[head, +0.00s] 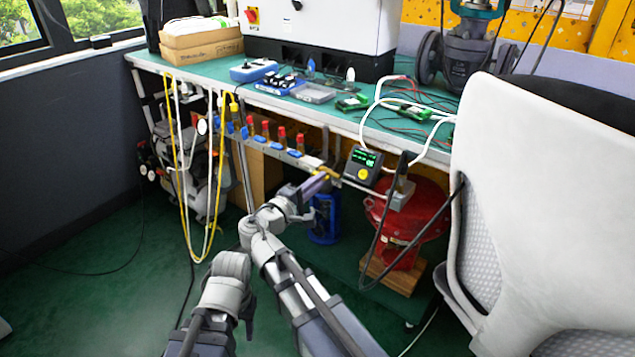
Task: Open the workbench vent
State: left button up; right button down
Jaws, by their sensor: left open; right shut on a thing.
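A grey manifold (291,154) runs along the front edge of the workbench (410,140). It carries several small valves with red tops and blue handles (275,145). At its right end is a yellow handle (330,172), which looks like the vent's. My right gripper (324,176) is at this end of the manifold, shut on the yellow handle. The fingers partly cover the handle, so its exact angle is hard to read.
A display box (363,166) hangs just right of my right gripper. A red actuator (407,225) stands below the bench. Yellow and white hoses (178,150) hang at the left. A white chair (540,200) blocks the right. Green floor (100,270) is open at the left.

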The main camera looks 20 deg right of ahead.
jog(key=shift+f+m, duration=0.1)
jog(key=shift+m, duration=0.4)
jog(key=c, duration=0.9)
grip_release()
jog(key=shift+s, duration=0.1)
